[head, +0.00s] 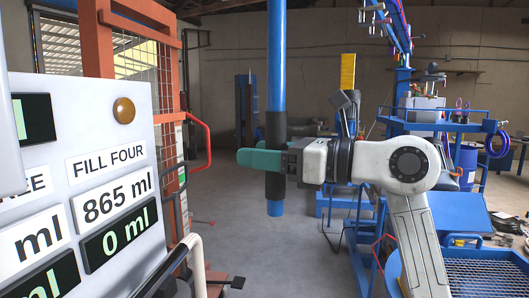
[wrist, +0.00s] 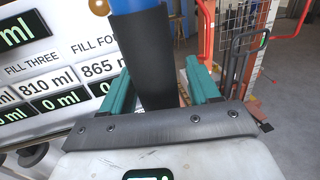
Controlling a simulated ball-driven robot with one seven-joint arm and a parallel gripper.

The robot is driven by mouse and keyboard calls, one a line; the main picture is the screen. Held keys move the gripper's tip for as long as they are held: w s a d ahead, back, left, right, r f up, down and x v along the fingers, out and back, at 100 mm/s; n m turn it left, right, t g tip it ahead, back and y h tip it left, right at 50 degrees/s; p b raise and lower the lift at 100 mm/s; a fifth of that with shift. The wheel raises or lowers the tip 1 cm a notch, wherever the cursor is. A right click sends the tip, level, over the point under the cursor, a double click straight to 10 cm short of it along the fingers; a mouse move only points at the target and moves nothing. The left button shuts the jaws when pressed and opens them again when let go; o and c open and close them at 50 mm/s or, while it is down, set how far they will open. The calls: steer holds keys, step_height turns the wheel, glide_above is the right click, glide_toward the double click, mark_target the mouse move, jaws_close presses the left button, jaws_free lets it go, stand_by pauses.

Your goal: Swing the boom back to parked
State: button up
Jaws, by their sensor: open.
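A blue upright bar (head: 277,60) with a black sleeve (head: 276,128) hangs in the middle of the head view. Its upper end runs out of frame, so whatever boom it joins is hidden. My gripper (head: 258,160) is level with the sleeve, with a teal finger crossing in front of it. In the wrist view the black sleeve (wrist: 150,65) stands between the two teal fingers of my gripper (wrist: 160,80), slightly tilted. Gaps show beside the sleeve, and the jaws are open around it.
A white panel (head: 85,140) with "FILL FOUR", "865 ml" and "0 ml" labels stands close at left. An orange frame with mesh (head: 102,60) is behind it. A blue workbench (head: 440,125) with tools stands at right. Grey floor (head: 240,220) is open in the middle.

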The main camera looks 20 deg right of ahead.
steer(key=shift+c, duration=0.4)
jaws_close()
